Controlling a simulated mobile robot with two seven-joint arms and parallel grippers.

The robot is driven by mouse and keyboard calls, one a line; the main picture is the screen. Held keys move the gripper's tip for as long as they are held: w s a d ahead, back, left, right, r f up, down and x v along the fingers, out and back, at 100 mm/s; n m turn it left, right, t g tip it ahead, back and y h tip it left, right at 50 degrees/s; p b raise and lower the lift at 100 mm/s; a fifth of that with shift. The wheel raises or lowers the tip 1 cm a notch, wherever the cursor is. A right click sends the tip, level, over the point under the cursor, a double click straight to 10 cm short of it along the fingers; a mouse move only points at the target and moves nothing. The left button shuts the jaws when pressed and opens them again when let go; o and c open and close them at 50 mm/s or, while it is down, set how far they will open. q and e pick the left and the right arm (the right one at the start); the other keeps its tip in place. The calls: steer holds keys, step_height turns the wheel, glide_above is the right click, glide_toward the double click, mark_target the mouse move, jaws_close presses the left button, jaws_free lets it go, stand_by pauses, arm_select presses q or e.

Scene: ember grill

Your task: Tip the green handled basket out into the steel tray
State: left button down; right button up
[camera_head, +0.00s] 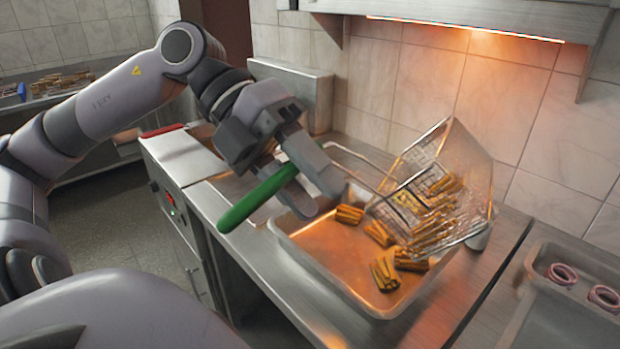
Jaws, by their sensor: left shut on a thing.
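My left gripper (312,190) is shut on the green handle (257,199) of a wire basket (444,165). The basket is tilted on its side over the right part of the steel tray (352,297), its open side facing left and down. Several brown fry-like sticks (434,213) lie in the basket and at its lower edge. Several more pieces (384,272) lie in clumps on the tray floor. The basket's lower edge is close to the tray's right side; I cannot tell whether they touch. My right gripper is not in view.
A fryer unit (185,160) with a control panel stands left of the tray. A second metal tray (560,318) with pink-rimmed rings (562,274) is at the far right. A tiled wall (500,95) and a lit hood (465,30) are behind. The counter's front right is clear.

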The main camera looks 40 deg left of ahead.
arm_select(q)
steer(key=s+a+f+t+h+b, duration=0.1)
steer(key=a+f+h+b, duration=0.3)
steer(key=f+h+b, duration=0.4)
steer(key=s+a+f+m+t+h+b, duration=0.1)
steer(key=a+f+h+b, duration=0.2)
steer(key=f+h+b, duration=0.5)
step_height(320, 180, down, 3)
steer(key=b, duration=0.9)
steer(key=shift+a+t+h, duration=0.35)
steer(key=shift+t+h, duration=0.05)
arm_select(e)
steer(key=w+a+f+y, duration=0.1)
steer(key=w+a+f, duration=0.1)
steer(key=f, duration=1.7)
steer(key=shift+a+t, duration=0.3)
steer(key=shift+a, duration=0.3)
arm_select(q)
steer(key=shift+r, duration=0.1)
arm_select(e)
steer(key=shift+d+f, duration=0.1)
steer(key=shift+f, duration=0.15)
